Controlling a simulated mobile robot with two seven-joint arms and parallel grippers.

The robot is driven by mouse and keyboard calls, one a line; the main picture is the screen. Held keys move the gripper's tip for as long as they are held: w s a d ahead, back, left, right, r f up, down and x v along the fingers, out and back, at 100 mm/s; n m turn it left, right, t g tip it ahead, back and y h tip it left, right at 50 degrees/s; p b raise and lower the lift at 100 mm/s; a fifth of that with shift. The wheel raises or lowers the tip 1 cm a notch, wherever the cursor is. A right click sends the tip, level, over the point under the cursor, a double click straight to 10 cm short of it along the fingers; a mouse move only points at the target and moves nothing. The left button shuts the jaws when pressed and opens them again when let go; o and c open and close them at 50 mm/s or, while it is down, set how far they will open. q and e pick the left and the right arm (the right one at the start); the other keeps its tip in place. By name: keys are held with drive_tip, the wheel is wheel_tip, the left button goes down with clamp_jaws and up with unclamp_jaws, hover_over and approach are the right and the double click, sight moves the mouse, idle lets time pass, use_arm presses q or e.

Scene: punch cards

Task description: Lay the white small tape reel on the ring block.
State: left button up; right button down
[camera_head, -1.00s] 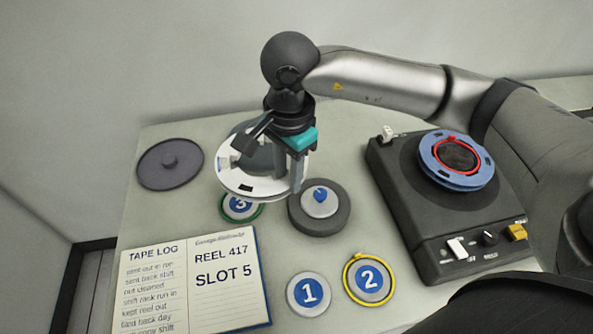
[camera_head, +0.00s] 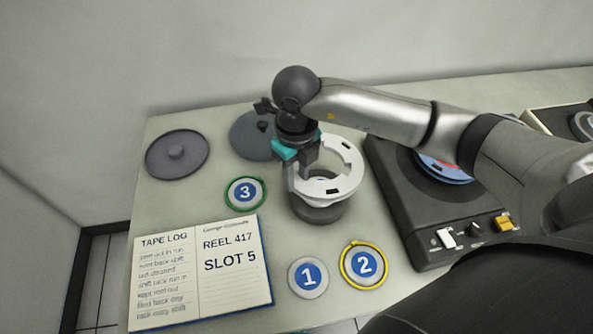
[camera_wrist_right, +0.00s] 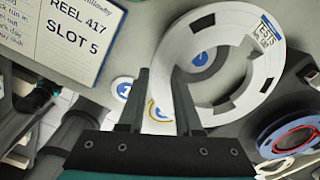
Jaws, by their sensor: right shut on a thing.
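The white small tape reel (camera_head: 348,182) is held by my right gripper (camera_head: 298,180), which is shut on its left rim. The reel is over the dark round ring block (camera_head: 320,213) and covers most of its top. I cannot tell whether the two touch. In the right wrist view the reel (camera_wrist_right: 262,82) has a handwritten label, and a blue-and-white disc (camera_wrist_right: 203,58) shows through its open centre. The gripper's fingers (camera_wrist_right: 162,75) meet the reel at its near edge. My left gripper is not in view.
Badges 3 (camera_head: 245,193), 1 (camera_head: 308,277) and 2 (camera_head: 364,264) lie around the block, with the tape log (camera_head: 200,270) at front left. Dark lids (camera_head: 177,155) lie behind. The tape machine (camera_head: 400,205) with a blue reel (camera_head: 440,167) stands close on the right.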

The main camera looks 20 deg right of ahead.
drive_tip(key=shift+f+b, duration=1.8)
drive_tip(key=shift+f, duration=0.6)
drive_tip(key=shift+f+b, duration=2.5)
drive_tip(key=shift+f, duration=0.35)
drive_tip(key=c, duration=0.5)
unclamp_jaws()
drive_tip(key=c, duration=0.4)
drive_tip(key=shift+o, duration=0.2)
drive_tip(key=shift+r, duration=0.1)
drive_tip(key=shift+r+p, duration=3.6)
drive_tip(key=shift+r, duration=0.9)
